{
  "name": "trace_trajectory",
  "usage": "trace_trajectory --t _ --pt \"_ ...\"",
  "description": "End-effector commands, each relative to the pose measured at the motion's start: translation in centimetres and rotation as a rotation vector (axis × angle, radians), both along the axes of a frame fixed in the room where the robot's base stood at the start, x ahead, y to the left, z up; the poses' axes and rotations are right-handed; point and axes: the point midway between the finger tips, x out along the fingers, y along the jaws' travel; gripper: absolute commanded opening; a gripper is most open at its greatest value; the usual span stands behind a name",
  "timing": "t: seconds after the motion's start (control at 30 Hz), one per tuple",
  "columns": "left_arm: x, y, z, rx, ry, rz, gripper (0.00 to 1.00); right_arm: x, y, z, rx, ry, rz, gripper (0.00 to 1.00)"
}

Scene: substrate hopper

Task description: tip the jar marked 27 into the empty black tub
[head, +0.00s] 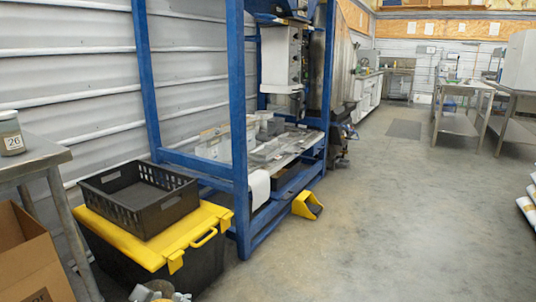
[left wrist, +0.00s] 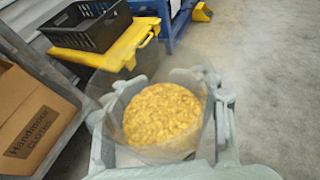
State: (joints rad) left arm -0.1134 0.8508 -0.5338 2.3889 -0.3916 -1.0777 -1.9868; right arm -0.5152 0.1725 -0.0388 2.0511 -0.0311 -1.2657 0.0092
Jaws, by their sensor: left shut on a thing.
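My left gripper (head: 160,292) shows only partly at the bottom edge of the head view. In the left wrist view my left gripper (left wrist: 158,115) is shut around a clear open jar (left wrist: 122,100) holding yellow, grainy contents. The jar looks upright, and no number on it is visible. The black tub (head: 170,217) has slatted sides, looks empty, and sits on a yellow lid beyond the gripper. The tub also shows at the top of the left wrist view (left wrist: 75,32). The held jar is apart from it. My right gripper is not in view.
The yellow lid (head: 205,224) covers a black tote. A jar marked 26 (head: 11,134) stands on a metal table (head: 38,152) at the left. An open cardboard box (head: 40,272) is below it. A blue frame (head: 240,130) rises behind the tub.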

Motion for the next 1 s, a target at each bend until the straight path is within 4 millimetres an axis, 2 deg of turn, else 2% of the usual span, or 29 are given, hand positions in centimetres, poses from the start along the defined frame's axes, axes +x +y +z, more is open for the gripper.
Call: trace_trajectory --t 0.03,0.1,0.2,0.53,0.63,0.8,0.9,1.0 --pt "-0.1 -1.5 1.1 -0.007 -0.006 -0.016 0.06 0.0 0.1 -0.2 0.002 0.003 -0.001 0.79" --pt "-0.3 -2.7 1.9 -0.004 -0.005 -0.032 0.06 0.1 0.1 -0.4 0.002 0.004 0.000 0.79" --pt "-0.5 -3.7 2.5 -0.002 -0.003 -0.044 0.06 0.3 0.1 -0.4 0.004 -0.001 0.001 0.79" --pt "-0.6 -3.9 2.6 0.003 0.001 -0.047 0.06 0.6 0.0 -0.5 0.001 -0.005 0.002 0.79" --pt "-0.8 -4.1 1.5 -0.004 0.005 -0.046 0.06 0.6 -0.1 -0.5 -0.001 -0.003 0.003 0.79" --pt "-1.7 -4.1 -1.8 -0.007 0.006 -0.045 0.06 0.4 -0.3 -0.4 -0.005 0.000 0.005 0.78" --pt "-2.1 -3.9 -2.9 -0.001 0.004 -0.044 0.06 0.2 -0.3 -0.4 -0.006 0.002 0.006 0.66" --pt "-2.1 -3.9 -3.2 0.003 0.001 -0.045 0.06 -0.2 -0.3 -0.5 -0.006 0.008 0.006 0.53"
